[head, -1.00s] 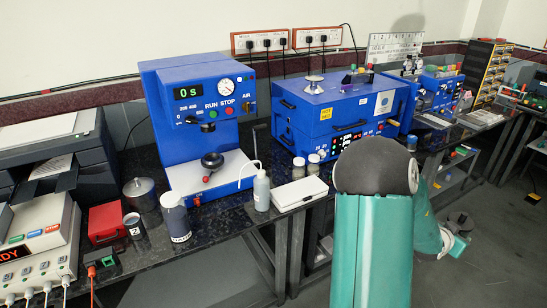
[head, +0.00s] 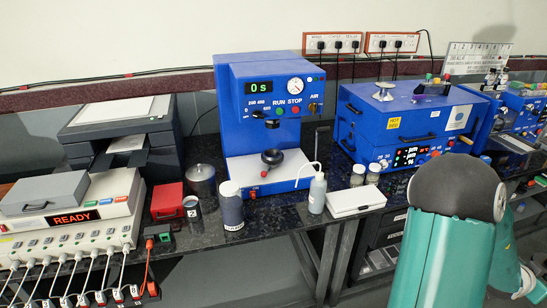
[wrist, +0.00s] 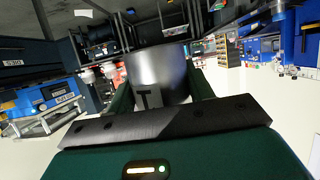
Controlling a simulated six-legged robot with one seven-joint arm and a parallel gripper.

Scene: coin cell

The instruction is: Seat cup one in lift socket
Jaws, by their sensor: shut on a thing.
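A grey metal cup (wrist: 157,70) with a dark mark, probably an inverted 1, is between the fingers of my gripper (wrist: 158,88) in the wrist view. My gripper is shut on its sides and holds it clear of the bench. In the head view, the blue machine (head: 268,75) with a "0 s" display stands on the bench, with a white base plate (head: 255,174). A black round cup-like part (head: 272,158) sits above this base; I cannot tell if it is the lift socket. The gripper cannot be made out in the head view.
A small cup marked 2 (head: 193,213) stands near a grey cylinder (head: 231,210) and a lidded metal pot (head: 202,180). A wash bottle (head: 317,193) and a white box (head: 356,201) sit along the bench's front edge. A blue oven-like machine (head: 405,120) is to the right.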

